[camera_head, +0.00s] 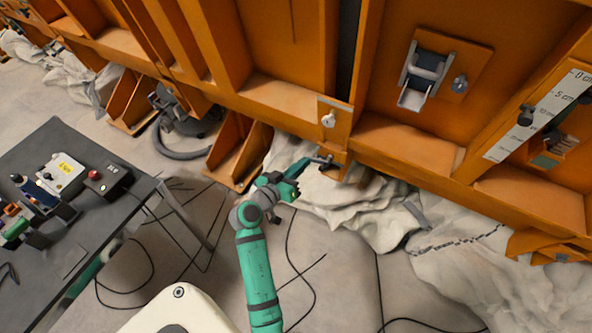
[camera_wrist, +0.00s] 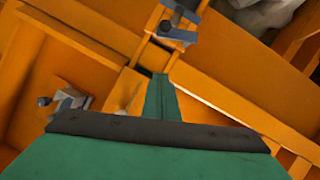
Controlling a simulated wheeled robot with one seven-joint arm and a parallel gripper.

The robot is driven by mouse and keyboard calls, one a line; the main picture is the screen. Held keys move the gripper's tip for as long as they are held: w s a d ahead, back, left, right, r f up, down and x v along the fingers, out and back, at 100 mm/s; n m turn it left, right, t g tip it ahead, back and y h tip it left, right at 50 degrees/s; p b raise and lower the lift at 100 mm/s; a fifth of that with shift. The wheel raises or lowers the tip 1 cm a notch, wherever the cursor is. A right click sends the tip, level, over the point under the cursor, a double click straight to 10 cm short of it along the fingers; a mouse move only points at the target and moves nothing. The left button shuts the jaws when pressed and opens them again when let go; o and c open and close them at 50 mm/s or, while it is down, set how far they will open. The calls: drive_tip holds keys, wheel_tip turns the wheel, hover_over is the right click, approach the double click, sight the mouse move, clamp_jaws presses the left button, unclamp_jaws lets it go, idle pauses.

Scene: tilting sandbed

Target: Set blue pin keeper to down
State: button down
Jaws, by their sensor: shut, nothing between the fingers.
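A small blue-grey fitting (camera_wrist: 178,24) with a dark pin sits at a beam joint, at the top of the wrist view. It looks like the blue pin keeper, but its colour is muted. In the head view a small grey fitting (camera_head: 326,161) shows at the lower end of the orange post, partly behind my gripper. My gripper (camera_head: 309,163) is shut and empty, its tip at or very close to this fitting; I cannot tell if they touch. In the wrist view my gripper (camera_wrist: 161,78) points at the joint just below the fitting.
A second grey-blue fitting (camera_wrist: 64,104) sits left in the wrist view. A clamp with a white lever (camera_head: 412,98) is on the panel at upper right. A scale plate (camera_head: 535,113) is farther right. A dark table (camera_head: 75,262) stands left.

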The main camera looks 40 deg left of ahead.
drive_tip(key=w+d+f, duration=0.1)
drive_tip(key=w+f, duration=0.3)
drive_tip(key=shift+w+f, duration=0.25)
drive_tip(key=shift+f, duration=0.1)
drive_tip(key=shift+w, duration=0.1)
